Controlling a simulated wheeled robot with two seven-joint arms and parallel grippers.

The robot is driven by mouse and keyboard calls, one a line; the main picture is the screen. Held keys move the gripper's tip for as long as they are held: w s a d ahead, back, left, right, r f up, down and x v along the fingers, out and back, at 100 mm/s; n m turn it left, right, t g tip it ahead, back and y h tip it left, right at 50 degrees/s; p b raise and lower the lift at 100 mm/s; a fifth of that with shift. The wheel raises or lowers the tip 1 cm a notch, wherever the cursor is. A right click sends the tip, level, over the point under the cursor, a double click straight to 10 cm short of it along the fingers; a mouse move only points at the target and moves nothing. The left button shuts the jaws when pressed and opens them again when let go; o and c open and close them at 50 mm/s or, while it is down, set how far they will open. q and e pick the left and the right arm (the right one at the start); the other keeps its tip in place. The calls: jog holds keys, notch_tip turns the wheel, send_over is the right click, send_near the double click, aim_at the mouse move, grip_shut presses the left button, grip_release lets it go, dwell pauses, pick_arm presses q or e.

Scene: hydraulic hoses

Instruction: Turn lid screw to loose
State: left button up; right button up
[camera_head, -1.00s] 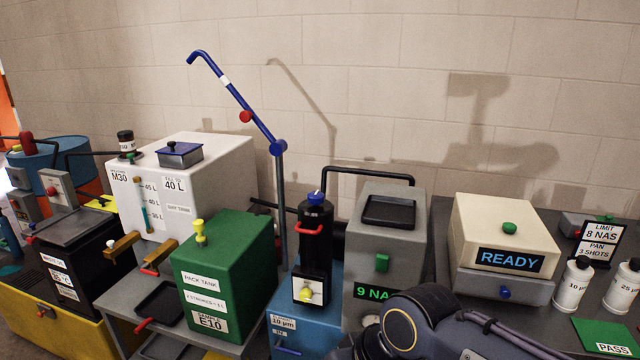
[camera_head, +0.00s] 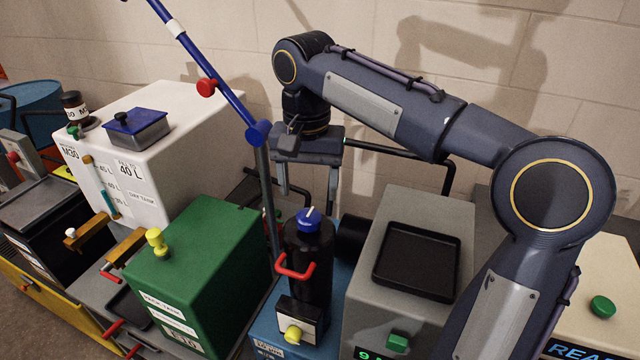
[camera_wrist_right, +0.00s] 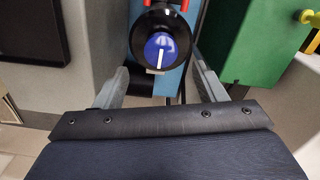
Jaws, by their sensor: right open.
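The lid screw is a blue round knob (camera_head: 310,220) with a white pointer line, on top of a black cylinder (camera_head: 308,255) with a red handle. It also shows in the right wrist view (camera_wrist_right: 160,50), between and beyond the fingers, its white line along the picture's vertical. My right gripper (camera_head: 308,195) points down above and behind the knob, open and empty, its two fingers apart. In the right wrist view the fingers (camera_wrist_right: 160,85) do not appear to touch the knob. My left gripper is not in view.
A green tank (camera_head: 205,270) stands left of the cylinder, and a grey box with a black tray (camera_head: 418,258) stands right. A blue slanted pole (camera_head: 215,80) rises close to my right gripper's left side. A white tank (camera_head: 190,130) is behind the green one.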

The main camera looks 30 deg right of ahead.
aim_at(309, 213)
jog(key=shift+w+d+f, duration=0.1)
jog(key=shift+w+d, duration=0.05)
jog(key=shift+w, duration=0.2)
notch_tip(309, 213, down, 7)
jog(key=shift+s+f+b, duration=0.15)
jog(key=shift+f+b, duration=0.05)
jog(key=shift+b, duration=0.1)
jog(key=c, duration=1)
jog(key=shift+o, duration=0.2)
